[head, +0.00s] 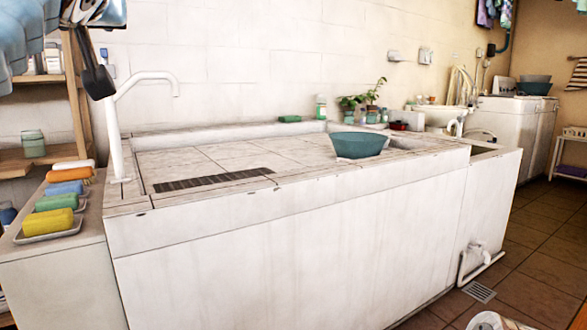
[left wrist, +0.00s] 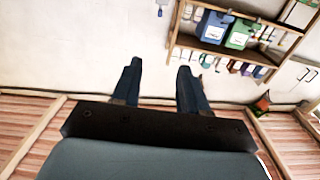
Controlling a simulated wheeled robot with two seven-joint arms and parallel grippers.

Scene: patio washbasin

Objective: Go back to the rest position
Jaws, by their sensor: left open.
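My left gripper (left wrist: 158,68) shows in the left wrist view. Its two dark fingers stand apart, with only pale wall behind the gap, and they hold nothing. My right gripper is in neither view.
A long white washbasin counter (head: 300,215) fills the middle, with a teal bowl (head: 358,145) and a white tap (head: 117,120). A wall shelf (left wrist: 225,50) holds containers. Tiled floor (head: 535,260) is open at right.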

